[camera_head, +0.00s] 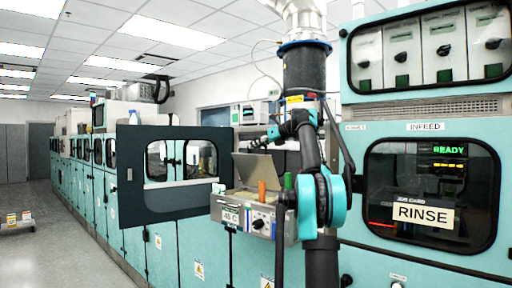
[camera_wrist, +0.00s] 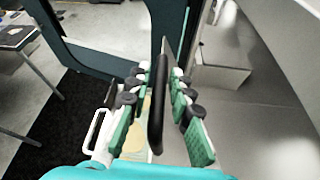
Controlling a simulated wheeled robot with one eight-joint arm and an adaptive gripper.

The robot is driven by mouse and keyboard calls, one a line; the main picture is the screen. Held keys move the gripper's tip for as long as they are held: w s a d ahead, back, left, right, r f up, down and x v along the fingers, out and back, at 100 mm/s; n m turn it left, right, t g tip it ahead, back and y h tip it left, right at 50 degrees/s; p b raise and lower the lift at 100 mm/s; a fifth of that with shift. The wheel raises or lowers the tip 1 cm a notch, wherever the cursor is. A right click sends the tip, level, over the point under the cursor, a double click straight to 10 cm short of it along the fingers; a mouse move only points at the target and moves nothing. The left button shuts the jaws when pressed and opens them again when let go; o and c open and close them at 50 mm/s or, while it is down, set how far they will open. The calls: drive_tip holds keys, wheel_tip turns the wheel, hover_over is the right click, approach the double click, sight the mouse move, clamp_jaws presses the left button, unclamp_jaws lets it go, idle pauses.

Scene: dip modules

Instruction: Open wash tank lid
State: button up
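The wash tank (camera_head: 240,212) is a grey metal box marked 46 C in the camera_head view. Its metal lid (camera_head: 258,172) stands tilted up above the box. In the camera_wrist view, my gripper (camera_wrist: 158,95) has its green-padded fingers on both sides of a long black handle (camera_wrist: 157,112). A thin plate edge, apparently the lid's, runs along the handle. Narrow gaps show beside the handle, so I see no firm grip. In the camera_head view my arm hides part of the tank, and the gripper's fingers are too small to make out.
An open dark-framed window door (camera_head: 128,182) stands left of the tank, and its frame is close beyond the fingers in the camera_wrist view (camera_wrist: 80,55). The RINSE machine (camera_head: 400,265) is close on the right. An orange handle (camera_head: 262,189) rises at the tank.

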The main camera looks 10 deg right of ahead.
drive_tip(key=shift+o, duration=0.7)
drive_tip(key=v, duration=1.2)
drive_tip(key=shift+c, duration=0.4)
